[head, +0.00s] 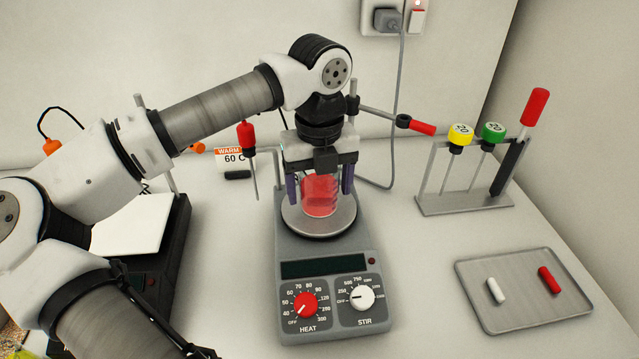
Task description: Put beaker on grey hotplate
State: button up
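The beaker (320,197) is clear glass with red liquid in it. It stands upright on the round metal top plate of the grey hotplate (328,252) in the middle of the head view. My gripper (320,186) points down over the beaker, with one purple finger on its left and one on its right. The fingers are spread wide and look slightly apart from the glass. The beaker's rim is partly hidden behind the gripper body.
A black device with a white top (133,224) stands at left behind my arm. A "WARM 60 C" sign (230,156) stands behind. At right are a rack (465,203) with yellow and green tools and a tray (520,310) holding white and red bars.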

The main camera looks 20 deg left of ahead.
jog(key=shift+o, duration=0.5)
jog(key=shift+r+p, duration=0.25)
jog(key=shift+p, duration=0.05)
notch_tip(320, 180, up, 12)
jog(key=b, duration=0.2)
jog(key=shift+f, duration=0.1)
dwell(1.9)
